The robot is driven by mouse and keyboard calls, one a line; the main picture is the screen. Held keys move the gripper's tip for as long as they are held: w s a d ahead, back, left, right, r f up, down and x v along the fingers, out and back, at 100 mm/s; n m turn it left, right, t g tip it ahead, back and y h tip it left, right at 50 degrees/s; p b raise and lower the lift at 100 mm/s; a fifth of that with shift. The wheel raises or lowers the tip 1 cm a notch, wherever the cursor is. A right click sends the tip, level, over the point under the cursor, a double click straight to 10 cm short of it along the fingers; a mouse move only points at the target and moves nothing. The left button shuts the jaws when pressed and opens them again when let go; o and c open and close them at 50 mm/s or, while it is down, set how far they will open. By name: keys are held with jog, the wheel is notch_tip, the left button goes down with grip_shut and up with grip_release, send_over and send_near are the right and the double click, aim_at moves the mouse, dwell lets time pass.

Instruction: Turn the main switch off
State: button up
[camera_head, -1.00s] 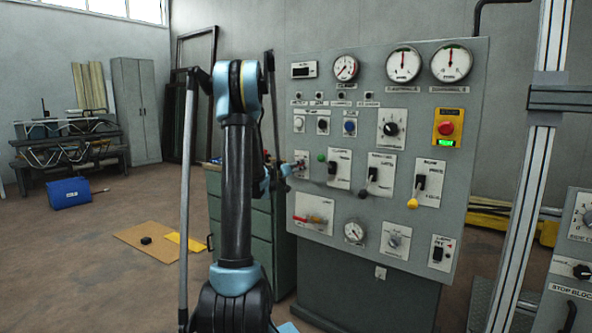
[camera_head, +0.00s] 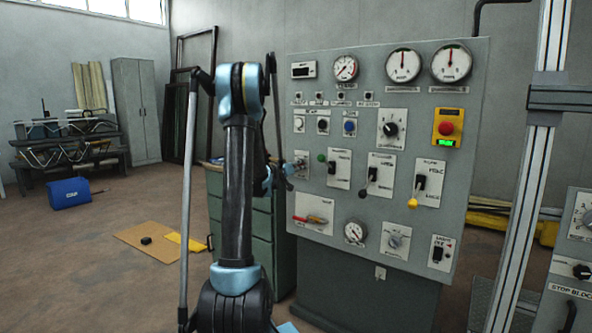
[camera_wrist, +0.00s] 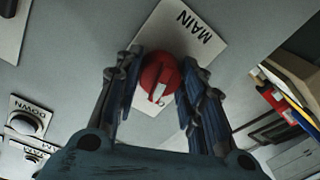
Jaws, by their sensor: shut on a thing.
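The main switch is a red round knob (camera_wrist: 152,72) with a white pointer mark, on a white plate (camera_wrist: 186,32) reading MAIN in the wrist view. My gripper (camera_wrist: 158,64) has its two dark fingers on either side of the knob and is shut on it. The pointer mark runs roughly up and down in the wrist view, tilted a little. In the head view my gripper (camera_head: 286,172) is at the left edge of the control panel (camera_head: 350,205), and the knob is too small and covered to make out.
The panel carries gauges, a red emergency button (camera_head: 446,128), black levers and a yellow-tipped lever (camera_head: 413,202). In the wrist view a DOWN button (camera_wrist: 24,122) is at the left. A green drawer cabinet (camera_head: 228,225) stands beside the panel.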

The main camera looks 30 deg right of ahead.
jog(key=shift+w+n, duration=0.15)
jog(key=shift+n, duration=1.45)
jog(key=o, duration=1)
jog(key=shift+o, duration=0.2)
jog(key=shift+a, duration=0.15)
jog(key=v, duration=1.1)
jog(key=shift+a, duration=0.3)
